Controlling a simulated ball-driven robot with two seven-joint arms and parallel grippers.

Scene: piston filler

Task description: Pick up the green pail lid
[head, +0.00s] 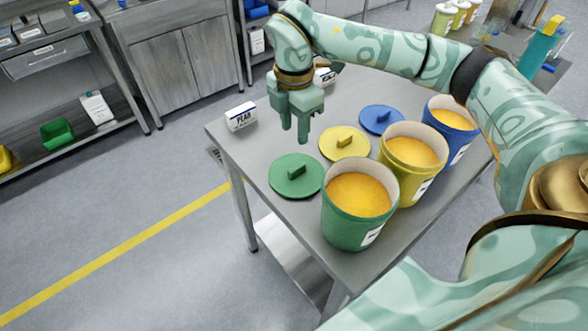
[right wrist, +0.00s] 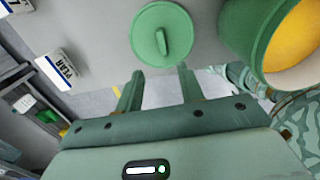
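The green pail lid (head: 282,183) lies flat on the metal table, with a raised green bar handle on top. It also shows in the right wrist view (right wrist: 148,20), just beyond my fingertips. My right gripper (head: 294,133) is above the table, over and behind the green lid and apart from it. In the right wrist view its two fingers (right wrist: 160,72) are spread with nothing between them. The green pail (head: 346,231), full of orange contents, stands beside the lid and shows partly in the right wrist view (right wrist: 240,40). My left gripper is not in view.
A yellow lid (head: 335,152) and blue lid (head: 371,126) lie behind the green lid. A yellow pail (head: 397,182) and blue pail (head: 463,144) stand beside the green pail. A white PEAR label block (head: 241,119) sits near the table's left corner (head: 222,140).

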